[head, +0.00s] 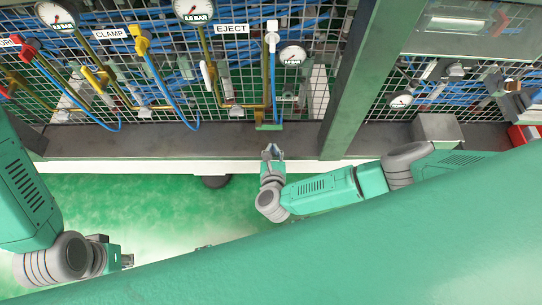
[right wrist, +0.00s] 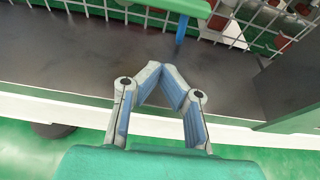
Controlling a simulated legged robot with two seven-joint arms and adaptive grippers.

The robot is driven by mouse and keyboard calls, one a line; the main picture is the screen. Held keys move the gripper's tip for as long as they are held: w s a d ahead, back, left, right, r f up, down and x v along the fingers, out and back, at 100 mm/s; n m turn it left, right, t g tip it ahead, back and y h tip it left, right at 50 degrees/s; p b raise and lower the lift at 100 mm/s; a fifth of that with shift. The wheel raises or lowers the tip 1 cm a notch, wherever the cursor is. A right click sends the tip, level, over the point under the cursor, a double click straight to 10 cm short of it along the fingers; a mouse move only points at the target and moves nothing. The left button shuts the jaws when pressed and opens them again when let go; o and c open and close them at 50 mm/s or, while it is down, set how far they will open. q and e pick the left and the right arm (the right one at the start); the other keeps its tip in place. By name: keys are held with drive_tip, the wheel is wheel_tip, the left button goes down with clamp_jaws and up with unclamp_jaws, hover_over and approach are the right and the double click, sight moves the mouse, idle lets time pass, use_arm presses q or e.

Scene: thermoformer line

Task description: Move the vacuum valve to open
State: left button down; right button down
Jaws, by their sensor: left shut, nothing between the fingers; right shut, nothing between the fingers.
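No label reading vacuum is in view, so I cannot tell which valve is the vacuum valve. A white-handled valve (head: 272,38) stands right of the EJECT label (head: 232,29), above a blue hose. Another white handle (head: 207,76) sits lower left of it. A yellow-handled valve (head: 141,42) is by the CLAMP label (head: 110,34), and a red-handled valve (head: 30,48) is at far left. My right gripper (head: 272,149) is shut and empty below the white-handled valve, apart from it; its fingers show in the right wrist view (right wrist: 161,76). My left gripper (head: 128,260) is shut and empty at lower left.
A wire mesh (head: 180,95) with blue hoses, brass pipes and a gauge (head: 292,56) stands behind the valves. A dark ledge (head: 180,140) runs below it. A thick grey-green post (head: 360,80) rises to the right. The green floor (head: 150,200) in front is mostly clear.

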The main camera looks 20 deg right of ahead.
sight(273, 142)
drive_tip(key=b+x, duration=0.1)
drive_tip(key=x, duration=0.3)
drive_tip(key=shift+f, duration=0.15)
wheel_tip(273, 142, up, 4)
drive_tip(key=shift+w+f+p, duration=0.15)
drive_tip(key=shift+f+p, duration=0.1)
drive_tip(key=shift+p, duration=0.1)
drive_tip(key=shift+r, duration=0.45)
drive_tip(key=shift+d, duration=0.1)
